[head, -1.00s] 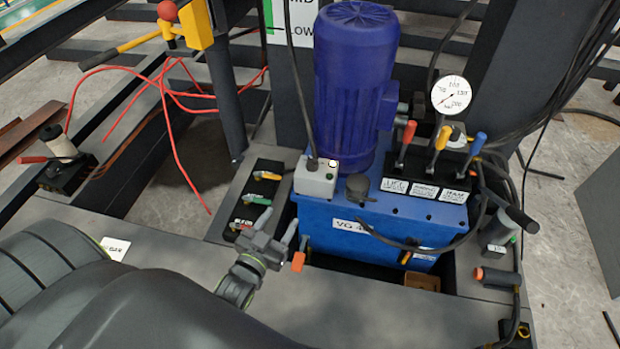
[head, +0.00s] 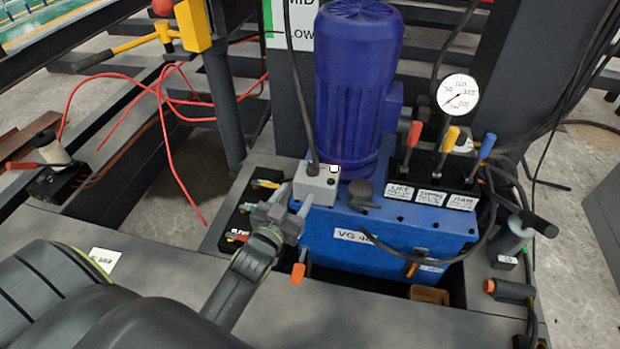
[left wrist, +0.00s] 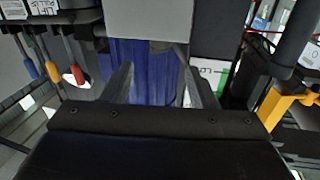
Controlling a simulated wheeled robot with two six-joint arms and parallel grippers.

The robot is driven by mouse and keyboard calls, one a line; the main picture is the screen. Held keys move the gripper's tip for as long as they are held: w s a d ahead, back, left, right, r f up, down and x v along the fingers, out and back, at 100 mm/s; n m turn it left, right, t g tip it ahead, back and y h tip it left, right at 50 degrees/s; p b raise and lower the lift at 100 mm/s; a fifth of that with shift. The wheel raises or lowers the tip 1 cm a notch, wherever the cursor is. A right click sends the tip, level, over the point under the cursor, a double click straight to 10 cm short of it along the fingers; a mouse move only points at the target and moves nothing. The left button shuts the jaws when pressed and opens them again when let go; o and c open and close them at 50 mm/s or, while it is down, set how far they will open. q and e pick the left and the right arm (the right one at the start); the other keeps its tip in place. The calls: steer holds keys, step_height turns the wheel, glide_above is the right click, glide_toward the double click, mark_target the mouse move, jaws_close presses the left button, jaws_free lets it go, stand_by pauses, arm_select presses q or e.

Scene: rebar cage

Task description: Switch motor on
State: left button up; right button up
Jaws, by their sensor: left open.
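The blue motor (head: 356,90) stands upright on the blue hydraulic power unit (head: 385,245). A small grey switch box (head: 316,184) sits at the motor's lower left, with a pale square button (head: 334,169) on its upper right part and a black cable from its top. My left gripper (head: 296,202) is open just in front of and below the box, its fingers pointing toward it. In the left wrist view the open fingers (left wrist: 155,88) frame the grey box (left wrist: 150,20) and the motor (left wrist: 150,72) behind it. Whether they touch the box cannot be told. My right gripper is out of view.
Three levers with red, yellow and blue grips (head: 452,138) and a pressure gauge (head: 458,95) stand right of the motor. Small tools lie in a black tray (head: 240,218) left of the unit. Red hoses and a yellow-handled lever (head: 140,43) are farther left.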

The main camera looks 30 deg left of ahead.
mark_target(310, 172)
arm_select(q)
steer(key=w, duration=0.3)
steer(key=w+b, duration=0.1)
steer(key=w, duration=0.2)
steer(key=w+b, duration=0.1)
steer(key=w, duration=0.2)
steer(key=shift+w+a, duration=0.1)
steer(key=shift+a, duration=0.15)
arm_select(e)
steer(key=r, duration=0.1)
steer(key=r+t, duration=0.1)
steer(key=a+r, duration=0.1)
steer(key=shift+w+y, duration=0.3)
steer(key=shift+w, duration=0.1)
arm_select(q)
steer(key=c, duration=1)
steer(key=shift+o, duration=0.2)
